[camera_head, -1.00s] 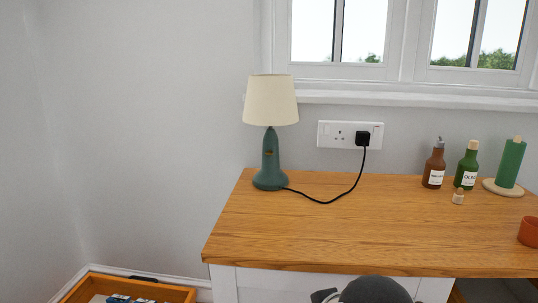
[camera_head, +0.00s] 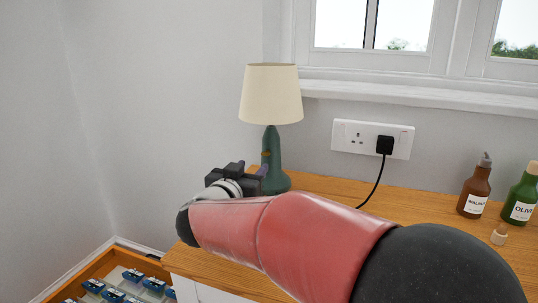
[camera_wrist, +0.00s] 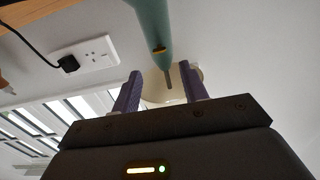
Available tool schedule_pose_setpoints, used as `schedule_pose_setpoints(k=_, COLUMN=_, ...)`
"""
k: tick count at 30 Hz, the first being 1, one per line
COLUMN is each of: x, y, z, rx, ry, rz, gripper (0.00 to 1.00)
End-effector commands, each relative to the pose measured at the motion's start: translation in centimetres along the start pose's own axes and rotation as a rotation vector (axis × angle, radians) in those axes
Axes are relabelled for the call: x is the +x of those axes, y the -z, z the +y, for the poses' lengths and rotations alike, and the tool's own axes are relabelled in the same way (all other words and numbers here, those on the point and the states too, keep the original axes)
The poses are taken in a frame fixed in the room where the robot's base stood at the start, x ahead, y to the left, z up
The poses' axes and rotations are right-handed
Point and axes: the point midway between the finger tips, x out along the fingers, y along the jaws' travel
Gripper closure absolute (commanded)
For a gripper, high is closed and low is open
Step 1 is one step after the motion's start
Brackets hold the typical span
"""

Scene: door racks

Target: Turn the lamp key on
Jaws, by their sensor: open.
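The lamp has a cream shade (camera_head: 270,93) and a green body (camera_head: 272,140), and stands at the left end of the wooden counter. A small brass fitting, the lamp key (camera_head: 265,154), shows on the body's side. In the wrist view the brass part (camera_wrist: 159,50) has a thin grey stem pointing down between my fingers. My gripper (camera_head: 252,167) is beside the lamp's lower body, its purple fingers open. In the wrist view my open gripper (camera_wrist: 159,72) has one finger on each side of the stem. I cannot tell whether either finger touches it.
A white wall socket (camera_head: 350,137) with a black plug (camera_head: 384,145) and cord is right of the lamp. A brown bottle (camera_head: 474,187), a green bottle (camera_head: 521,195) and a small stopper (camera_head: 499,235) stand farther right. An open drawer (camera_head: 110,248) is at lower left.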

Motion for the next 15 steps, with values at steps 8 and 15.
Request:
schedule_pose_setpoints(k=8, x=3.9, y=0.0, z=0.1, rx=-0.001, ry=-0.007, rz=0.000, gripper=0.56)
schedule_pose_setpoints(k=15, x=7.0, y=0.0, z=0.1, rx=0.000, ry=-0.004, rz=0.000, gripper=0.56)
